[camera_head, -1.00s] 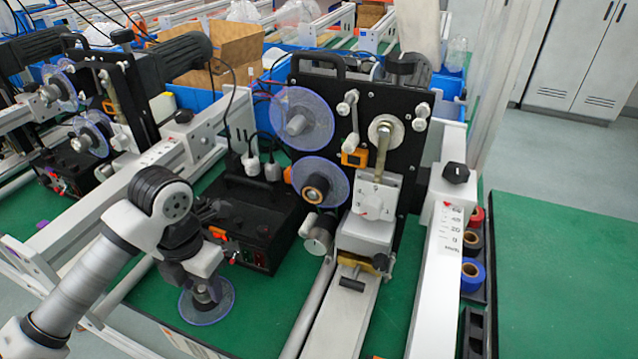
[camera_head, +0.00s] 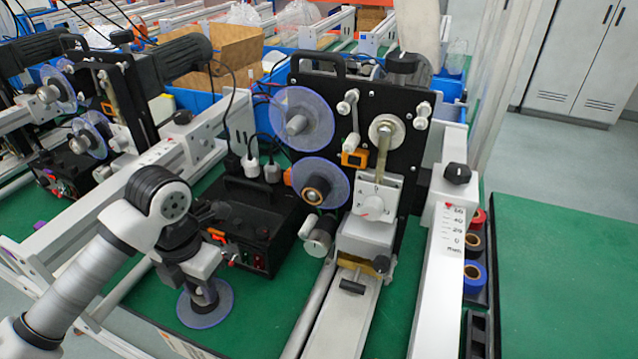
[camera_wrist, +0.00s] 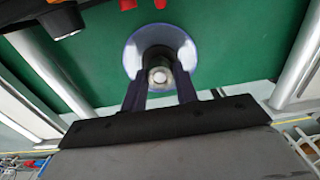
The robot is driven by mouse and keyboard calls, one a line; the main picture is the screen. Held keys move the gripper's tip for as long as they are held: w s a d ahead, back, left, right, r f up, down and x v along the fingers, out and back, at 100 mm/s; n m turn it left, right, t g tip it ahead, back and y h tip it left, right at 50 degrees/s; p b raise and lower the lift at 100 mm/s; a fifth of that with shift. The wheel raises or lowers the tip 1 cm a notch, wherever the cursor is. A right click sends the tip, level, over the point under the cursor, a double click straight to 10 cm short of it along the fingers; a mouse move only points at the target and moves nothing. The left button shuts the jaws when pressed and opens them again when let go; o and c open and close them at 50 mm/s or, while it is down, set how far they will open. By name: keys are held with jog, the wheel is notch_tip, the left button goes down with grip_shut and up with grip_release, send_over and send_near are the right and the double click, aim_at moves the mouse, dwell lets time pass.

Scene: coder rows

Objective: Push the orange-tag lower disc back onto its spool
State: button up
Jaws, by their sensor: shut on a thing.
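A clear disc with a blue-violet rim (camera_head: 222,311) is in my gripper (camera_head: 204,296), held by its hub low over the green surface at the front left. In the wrist view the fingers of my gripper (camera_wrist: 160,78) close on the hub, and the disc (camera_wrist: 132,60) spreads beyond them. The near black machine carries a lower spool (camera_head: 316,189) with a brown core and dark hub facing out, and a clear disc behind it. An orange piece (camera_head: 288,176) shows at that disc's left edge. The gap between the held disc and the green surface cannot be judged.
A black control box (camera_head: 250,222) stands between my gripper and the lower spool. An upper clear disc (camera_head: 302,118) sits above that spool. A grey knob (camera_head: 318,238) sticks out below it. A white rail (camera_head: 440,260) and tape rolls (camera_head: 473,277) lie at right.

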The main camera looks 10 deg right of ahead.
jog(key=shift+r+p, duration=0.95)
jog(key=shift+r, duration=1.6)
